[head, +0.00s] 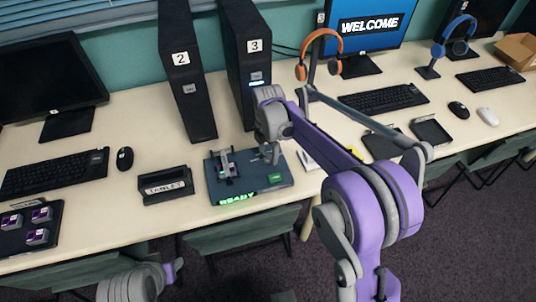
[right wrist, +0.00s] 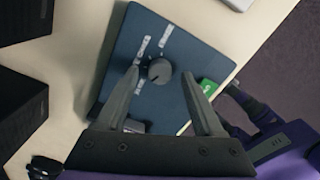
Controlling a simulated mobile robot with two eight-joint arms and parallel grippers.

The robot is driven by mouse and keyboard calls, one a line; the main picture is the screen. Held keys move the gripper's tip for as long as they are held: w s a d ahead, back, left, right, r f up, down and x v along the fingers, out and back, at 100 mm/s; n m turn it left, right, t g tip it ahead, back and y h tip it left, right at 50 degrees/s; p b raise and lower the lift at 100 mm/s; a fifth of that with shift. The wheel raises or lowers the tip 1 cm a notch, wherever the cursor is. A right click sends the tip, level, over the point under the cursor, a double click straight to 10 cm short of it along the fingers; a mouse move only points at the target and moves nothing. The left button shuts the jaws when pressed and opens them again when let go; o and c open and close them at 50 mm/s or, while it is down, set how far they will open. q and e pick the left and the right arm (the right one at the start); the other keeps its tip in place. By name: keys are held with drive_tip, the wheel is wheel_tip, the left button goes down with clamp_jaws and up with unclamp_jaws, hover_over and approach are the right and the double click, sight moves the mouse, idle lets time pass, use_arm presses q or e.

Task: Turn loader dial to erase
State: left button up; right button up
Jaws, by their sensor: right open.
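The loader (head: 283,188) is a dark blue box on the desk with a lit green READY display and a green button; it also shows in the right wrist view (right wrist: 125,50). Its round dark dial (right wrist: 159,70) has a pointer mark and small white labels around it, too small to read surely. My right gripper (head: 268,153) is over the loader and hides the dial in the head view. In the right wrist view its open fingers (right wrist: 161,78) stand on either side of the dial, with no clear grip on it. My left gripper (head: 174,269) is low in front of the desk, fingers unclear.
Black towers labelled 2 (head: 186,75) and 3 (head: 246,70) stand behind the loader. An orange headset (head: 319,42) on a stand is behind right.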

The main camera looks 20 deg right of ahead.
drive_tip(key=shift+f, duration=0.65)
clamp_jaws()
